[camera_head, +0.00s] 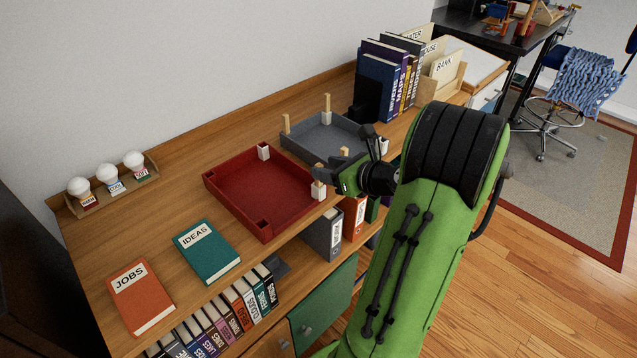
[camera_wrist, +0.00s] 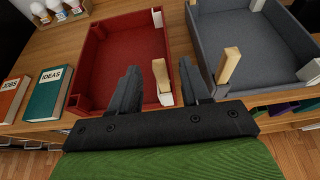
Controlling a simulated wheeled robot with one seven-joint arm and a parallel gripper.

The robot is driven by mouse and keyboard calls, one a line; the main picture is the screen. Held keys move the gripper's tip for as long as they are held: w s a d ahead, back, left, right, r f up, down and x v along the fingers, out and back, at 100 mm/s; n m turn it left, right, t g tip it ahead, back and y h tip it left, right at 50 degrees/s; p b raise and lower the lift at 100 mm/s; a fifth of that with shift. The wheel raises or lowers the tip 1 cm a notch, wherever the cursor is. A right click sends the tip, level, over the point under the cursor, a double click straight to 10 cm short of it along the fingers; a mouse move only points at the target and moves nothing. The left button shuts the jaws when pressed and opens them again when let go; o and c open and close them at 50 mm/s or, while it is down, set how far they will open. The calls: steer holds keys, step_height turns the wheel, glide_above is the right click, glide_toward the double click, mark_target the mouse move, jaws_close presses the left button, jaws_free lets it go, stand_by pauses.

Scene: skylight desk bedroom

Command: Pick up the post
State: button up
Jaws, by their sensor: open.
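A short pale wooden post (camera_wrist: 161,74) stands in a white socket (camera_wrist: 166,98) at the front right corner of the red tray (camera_wrist: 84,72). In the wrist view it shows between the two dark fingers of my gripper (camera_wrist: 158,76), with gaps on both sides. In the head view the same post (camera_head: 318,173) is beside my gripper (camera_head: 342,163). My gripper is open and empty. Similar wooden posts stand at corners of the grey tray (camera_head: 322,140), including a near one (camera_wrist: 228,66).
The trays sit on a wooden desk (camera_head: 150,215). Orange (camera_head: 141,297) and teal (camera_head: 207,252) books lie to the left. Upright books (camera_head: 376,85) stand behind the grey tray. Binders (camera_head: 323,235) fill the shelf below. Bare desk lies left of the red tray.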

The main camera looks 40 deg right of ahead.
steer(key=b+x, duration=0.1)
steer(key=x, duration=0.4)
steer(key=shift+w+a+f, duration=0.1)
steer(key=shift+w+f, duration=0.1)
steer(key=shift+w, duration=0.1)
steer(key=shift+s+r, duration=0.1)
steer(key=shift+c, duration=0.5)
jaws_close()
